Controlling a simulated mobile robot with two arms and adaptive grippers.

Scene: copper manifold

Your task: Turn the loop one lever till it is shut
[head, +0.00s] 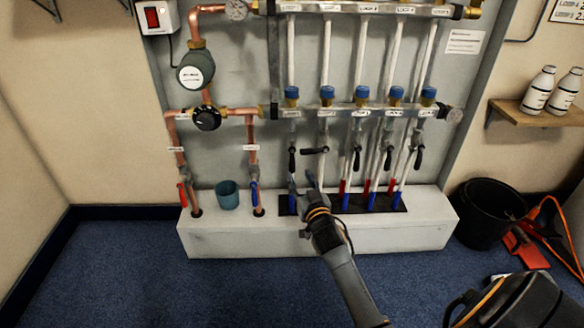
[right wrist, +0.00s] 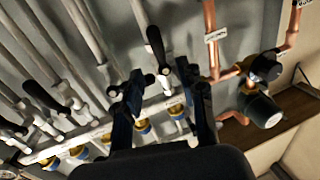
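The loop one lever (head: 292,159) is the leftmost black lever on the manifold's lower row. It hangs down in line with its pipe. My right gripper (head: 303,182) is just below it in the head view, fingers pointing up. In the right wrist view, the gripper (right wrist: 160,95) is open, and the same lever (right wrist: 156,45) shows in the gap between the spread fingers, apart from both. I see no contact. The loop labels are too small to read surely. My left gripper is in neither view.
The neighbouring lever (head: 315,150) lies crosswise, close to the right of loop one; it also shows in the wrist view (right wrist: 66,95). Several other levers hang down further right. A blue-handled valve (head: 254,194) and a teal cup (head: 228,195) are to the left on the white plinth (head: 330,235).

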